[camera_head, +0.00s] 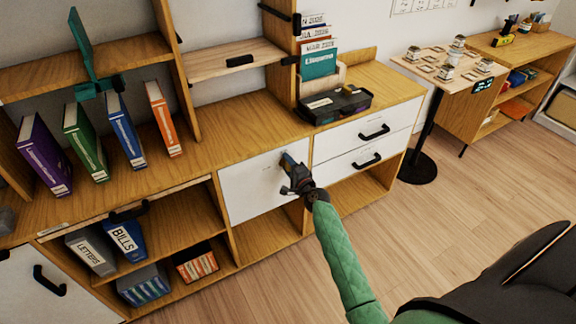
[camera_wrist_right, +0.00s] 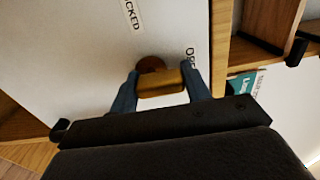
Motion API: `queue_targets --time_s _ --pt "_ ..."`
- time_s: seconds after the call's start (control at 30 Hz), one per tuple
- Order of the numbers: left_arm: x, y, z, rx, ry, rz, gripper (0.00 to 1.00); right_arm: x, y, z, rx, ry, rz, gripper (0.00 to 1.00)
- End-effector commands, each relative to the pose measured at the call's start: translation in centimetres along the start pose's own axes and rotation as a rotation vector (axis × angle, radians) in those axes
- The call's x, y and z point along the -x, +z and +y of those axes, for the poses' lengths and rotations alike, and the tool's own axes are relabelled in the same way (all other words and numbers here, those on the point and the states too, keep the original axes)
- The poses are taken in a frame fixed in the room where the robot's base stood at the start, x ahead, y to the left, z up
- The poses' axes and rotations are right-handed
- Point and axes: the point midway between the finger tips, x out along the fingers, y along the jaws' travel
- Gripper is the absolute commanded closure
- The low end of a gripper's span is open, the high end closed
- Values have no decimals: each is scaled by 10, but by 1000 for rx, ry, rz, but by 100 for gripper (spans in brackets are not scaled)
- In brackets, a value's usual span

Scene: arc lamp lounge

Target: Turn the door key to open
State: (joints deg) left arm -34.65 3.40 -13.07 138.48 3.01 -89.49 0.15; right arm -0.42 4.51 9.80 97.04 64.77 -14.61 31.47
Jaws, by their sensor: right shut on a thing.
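The white cabinet door (camera_head: 250,195) is closed flat in the wooden unit, below the counter. My right gripper (camera_head: 287,160) reaches the upper right of this door. In the right wrist view, the blue fingers of my right gripper (camera_wrist_right: 160,88) are shut on the brass-coloured key (camera_wrist_right: 160,83), one finger on each side. A round brown lock (camera_wrist_right: 150,64) shows just behind the key on the door. A label ending in "CKED" (camera_wrist_right: 130,14) and a partly hidden label starting "OP" (camera_wrist_right: 190,56) are on the door. The key's shaft is hidden. My left gripper is not in view.
A black tray (camera_head: 335,104) sits on the counter above white drawers (camera_head: 365,140) with black handles. Several binders (camera_head: 85,145) stand at the left, near a teal object (camera_head: 85,55). A small stand-table (camera_head: 445,68) is at the right. The floor (camera_head: 430,230) there is clear.

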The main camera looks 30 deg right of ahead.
Motion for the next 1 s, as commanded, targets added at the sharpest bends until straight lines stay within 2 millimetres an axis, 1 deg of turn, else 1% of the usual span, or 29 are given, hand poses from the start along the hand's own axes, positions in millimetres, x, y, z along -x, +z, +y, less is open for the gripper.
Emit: queue_targets --time_s 0.07,0.1,0.17,0.2,0.47,0.57,0.67,1.0 --pt "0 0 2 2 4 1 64 0 -1 0 -1 0 2 76" --pt "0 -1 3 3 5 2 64 0 -1 0 -1 0 2 51" --pt "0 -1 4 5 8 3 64 0 -1 0 -1 0 1 39" --pt "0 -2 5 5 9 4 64 0 -1 0 0 0 1 31" --pt "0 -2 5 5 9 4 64 0 0 0 0 0 1 31" --pt "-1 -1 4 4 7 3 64 4 0 1 0 1 1 31" --pt "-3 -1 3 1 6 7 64 12 0 1 0 0 1 31" --pt "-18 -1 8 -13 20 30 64 61 -1 2 0 1 1 31"
